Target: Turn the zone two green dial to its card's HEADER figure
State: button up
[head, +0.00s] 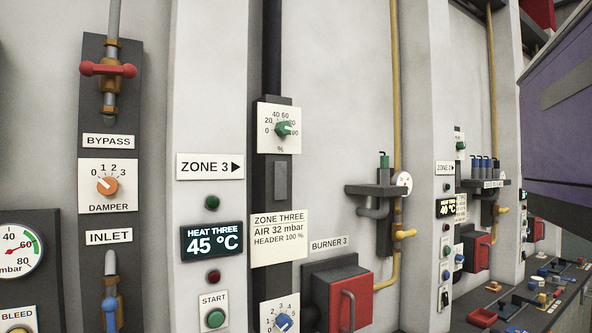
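A farther panel on the right has a small sign (444,168) that seems to read ZONE 2, though its figure is hard to make out. A green dial (460,146) on a white plate sits high on that panel's dark strip, too small to read its setting. A cream card (461,207) hangs below it; its print is too small to read. The nearer green dial (283,130) belongs to the zone three panel, above a ZONE THREE card (279,238) reading AIR 32 mbar, HEADER 100 %. My gripper is not in view.
A red burner box (336,296) and yellow gas pipe (396,110) stand between the panels. A bench (545,297) with loose parts lies at lower right. A large purple body (560,125) fills the upper right.

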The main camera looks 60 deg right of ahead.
aim_at(461, 146)
jog(key=z, duration=2.5)
jog(key=i+l+u, duration=0.15)
jog(key=i+l, duration=0.2)
jog(key=i+l+u, duration=0.15)
jog(key=i+l, duration=0.2)
jog(key=i+l+u, duration=0.15)
jog(key=i+l, duration=0.15)
jog(key=l, duration=0.3)
